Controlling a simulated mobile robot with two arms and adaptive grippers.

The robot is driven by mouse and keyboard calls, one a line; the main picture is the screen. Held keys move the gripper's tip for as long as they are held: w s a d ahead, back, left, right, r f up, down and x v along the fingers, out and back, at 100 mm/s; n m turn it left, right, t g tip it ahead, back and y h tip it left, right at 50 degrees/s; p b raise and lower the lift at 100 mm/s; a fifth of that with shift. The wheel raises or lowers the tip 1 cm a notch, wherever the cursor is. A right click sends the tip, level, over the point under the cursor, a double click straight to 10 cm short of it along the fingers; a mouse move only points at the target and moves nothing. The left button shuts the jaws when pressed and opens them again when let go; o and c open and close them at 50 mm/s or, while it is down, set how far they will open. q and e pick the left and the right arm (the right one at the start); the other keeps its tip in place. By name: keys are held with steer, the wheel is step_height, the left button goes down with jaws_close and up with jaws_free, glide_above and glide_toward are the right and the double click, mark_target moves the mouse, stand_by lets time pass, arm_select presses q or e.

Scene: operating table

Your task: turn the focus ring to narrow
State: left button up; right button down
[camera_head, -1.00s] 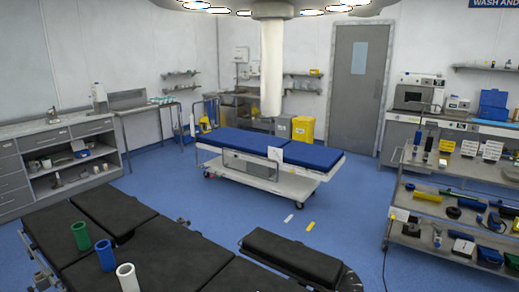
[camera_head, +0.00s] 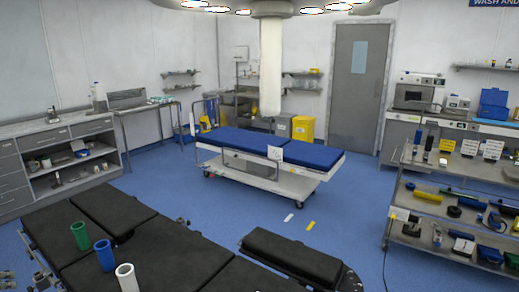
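A surgical lamp head (camera_head: 228,7) with lit spots hangs at the top edge of the head view, mostly cut off. A white cylinder (camera_head: 270,65) hangs down from its middle, under a grey collar (camera_head: 272,9). I cannot make out a separate focus ring or any narrow or wide marking. Neither gripper can be made out in the view. A small grey part shows in the bottom left corner, too cut off to identify.
A black padded table (camera_head: 190,262) fills the near left, with green (camera_head: 80,236), blue (camera_head: 104,255) and white (camera_head: 127,278) tubes standing on it. A blue-topped trolley (camera_head: 245,142) stands mid-room. A tool rack (camera_head: 410,230) is at right. Blue floor lies between.

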arm_select(q)
steer(key=s+a+f+m+g+y, duration=0.1)
steer(key=s+a+f+g+y, duration=0.3)
steer(key=s+f, duration=0.5)
steer(key=s+a+f+m+g+y, duration=0.1)
steer(key=s+a+f+g+y, duration=0.1)
steer(key=s+a+f, duration=0.55)
steer(key=s+f+m+y, duration=0.2)
steer(key=s+f+m, duration=0.2)
steer(key=s, duration=0.7)
steer(key=s+f+m+y, duration=0.1)
steer(key=s+f+m, duration=0.35)
steer(key=s, duration=0.65)
steer(key=s+d+f+g+h, duration=0.1)
steer(key=s+d+f+h, duration=0.15)
steer(key=d+f, duration=0.9)
steer(key=s+d+f+g+h, duration=0.15)
steer(key=s+d+f, duration=0.25)
steer(key=d+f, duration=0.7)
steer(key=s+d+f+n+h+b, duration=0.1)
steer(key=d+f, duration=0.3)
steer(key=d, duration=1.5)
steer(key=s+d+f+n+h+b, duration=0.1)
steer(key=d+f+h, duration=0.3)
steer(key=d, duration=1.6)
steer(key=shift+s+f+n, duration=0.15)
steer(key=shift+s+n, duration=0.2)
steer(key=shift+s, duration=0.15)
